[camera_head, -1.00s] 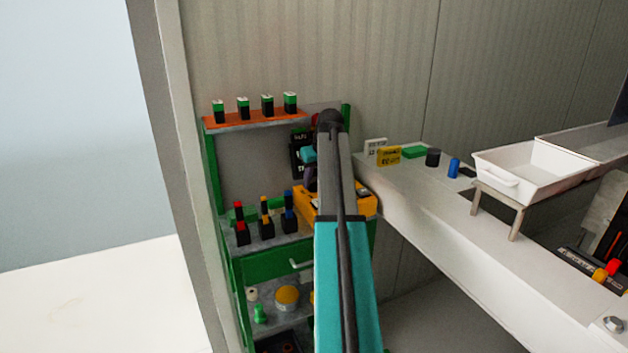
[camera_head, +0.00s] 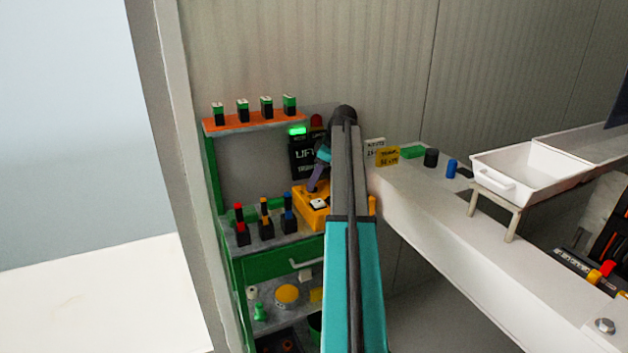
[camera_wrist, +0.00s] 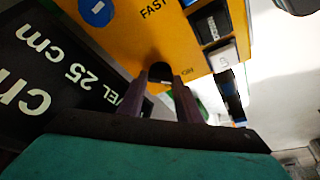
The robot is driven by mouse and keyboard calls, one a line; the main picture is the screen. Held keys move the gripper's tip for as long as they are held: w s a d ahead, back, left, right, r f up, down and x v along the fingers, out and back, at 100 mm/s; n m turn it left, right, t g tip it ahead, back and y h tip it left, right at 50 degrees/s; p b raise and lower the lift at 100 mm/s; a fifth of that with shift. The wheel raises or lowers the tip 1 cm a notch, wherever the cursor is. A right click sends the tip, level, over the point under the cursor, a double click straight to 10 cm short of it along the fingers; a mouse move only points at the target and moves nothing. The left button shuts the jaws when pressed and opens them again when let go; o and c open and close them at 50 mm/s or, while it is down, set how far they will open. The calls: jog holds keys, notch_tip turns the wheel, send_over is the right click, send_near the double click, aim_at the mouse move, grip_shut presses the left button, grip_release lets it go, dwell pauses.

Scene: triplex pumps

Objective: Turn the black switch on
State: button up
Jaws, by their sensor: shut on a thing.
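The yellow control box (camera_head: 308,207) sits on the green rack, right of the levers. In the wrist view its face (camera_wrist: 130,38) carries a "FAST" label, a dark rocker (camera_wrist: 212,22) and a white rocker (camera_wrist: 222,57). My gripper (camera_wrist: 161,75) has its two purple-grey fingers shut on a small black switch (camera_wrist: 161,71) at the box's edge. Much of the switch is hidden between the fingers. In the head view my gripper (camera_head: 313,185) reaches down to the box, and my arm covers its right part.
A black "LIFT" sign (camera_head: 302,160) stands behind the box, with a bright green lamp (camera_head: 297,131) and a red lamp (camera_head: 317,120) above. Levers (camera_head: 264,222) stand left. A beam with a white tray (camera_head: 530,170) lies right.

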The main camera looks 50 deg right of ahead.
jog(key=shift+w+n+y, duration=0.1)
jog(key=shift+n+y, duration=0.3)
jog(key=shift+n, duration=0.7)
jog(key=o, duration=1)
jog(key=shift+o, duration=0.2)
jog(key=shift+d+r, duration=0.1)
jog(key=shift+d, duration=0.05)
jog(key=b+v, duration=0.1)
jog(key=v, duration=1.2)
jog(key=shift+r+b, duration=0.4)
jog(key=shift+w+r, duration=0.1)
